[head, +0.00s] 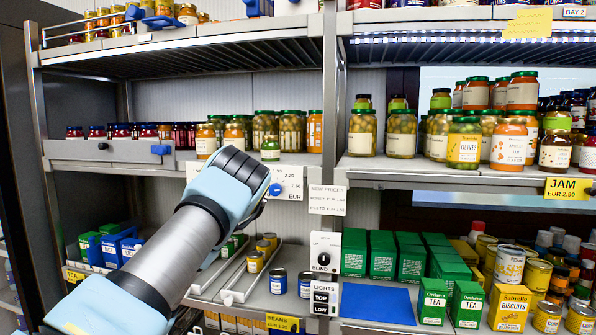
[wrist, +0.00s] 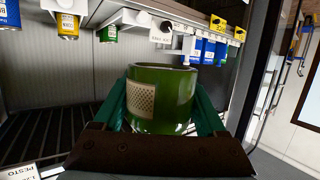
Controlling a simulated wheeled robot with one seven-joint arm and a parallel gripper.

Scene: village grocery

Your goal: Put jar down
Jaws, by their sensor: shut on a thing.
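The jar (wrist: 172,92) is green with a pale patterned label and fills the middle of the wrist view, which looks upside down. My gripper (wrist: 163,112) is shut on it, with a green finger on each side. The jar seems held in the air in front of the bay below the middle shelf, with no support seen touching it. In the head view my arm hides the jar and the fingers. A similar green-lidded jar (head: 270,150) stands at the front edge of the middle shelf, by the pesto price label (head: 287,189).
The slatted middle-shelf underside (wrist: 50,130) is close to the gripper. White tin channels (head: 235,297) and several tins stand on the lower shelf, with tea boxes (head: 105,246) at its left. A blue mat (head: 377,304) lies bare at the right, before green boxes (head: 383,254).

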